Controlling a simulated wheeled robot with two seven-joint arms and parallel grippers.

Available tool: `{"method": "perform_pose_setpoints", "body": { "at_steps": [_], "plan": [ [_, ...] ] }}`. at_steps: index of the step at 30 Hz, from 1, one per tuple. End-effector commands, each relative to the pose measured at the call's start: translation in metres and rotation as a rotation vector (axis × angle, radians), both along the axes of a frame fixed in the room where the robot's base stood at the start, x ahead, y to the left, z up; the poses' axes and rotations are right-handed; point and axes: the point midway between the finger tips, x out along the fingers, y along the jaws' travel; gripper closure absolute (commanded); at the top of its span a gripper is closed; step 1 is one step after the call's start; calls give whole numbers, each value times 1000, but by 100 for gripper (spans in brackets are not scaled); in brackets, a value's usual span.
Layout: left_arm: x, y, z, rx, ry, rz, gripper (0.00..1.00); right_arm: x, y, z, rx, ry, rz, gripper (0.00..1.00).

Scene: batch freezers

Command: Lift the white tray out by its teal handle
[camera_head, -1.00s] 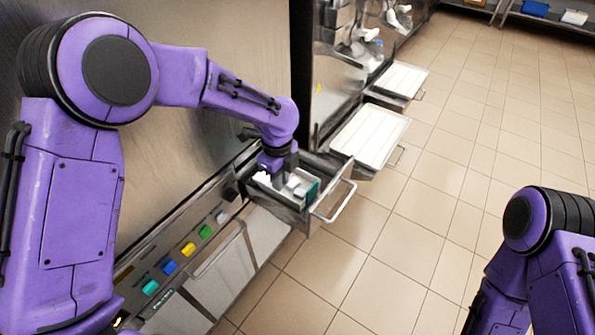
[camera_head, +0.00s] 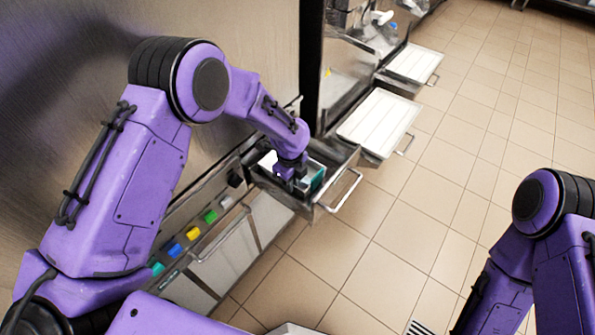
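The white tray (camera_head: 268,161) sits inside the pulled-out metal drawer (camera_head: 341,172) of the nearest machine. Its teal handle (camera_head: 318,179) shows at the tray's right end, near the drawer's front. My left gripper (camera_head: 299,189) points down into the drawer, over the tray and just left of the teal handle. Its fingers are small and dark, and partly hidden by the wrist. I cannot tell whether they are open or touch the handle. My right arm comes in at the lower right; its gripper is out of the picture.
A bar handle (camera_head: 346,192) sticks out from the drawer front. Two more open drawers with white trays (camera_head: 378,124) (camera_head: 415,63) stand farther back along the machines. Coloured buttons (camera_head: 194,233) line the front panel at left. The tiled floor (camera_head: 440,220) on the right is clear.

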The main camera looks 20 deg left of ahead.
Motion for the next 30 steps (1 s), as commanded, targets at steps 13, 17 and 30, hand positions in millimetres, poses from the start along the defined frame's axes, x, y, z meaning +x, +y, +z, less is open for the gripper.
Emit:
{"method": "perform_pose_setpoints", "body": {
  "at_steps": [13, 17, 30],
  "plan": [
    [0, 0, 0, 0, 0, 0, 100, 0, 0, 0, 0, 0, 0, 100],
    [0, 0, 2, 0, 0, 0, 100, 0, 0, -2, 0, 0, 0, 100],
    [-9, -25, 11, 0, 1, -3, 100, 0, 0, -16, 0, 0, 0, 100]
  ]
}}
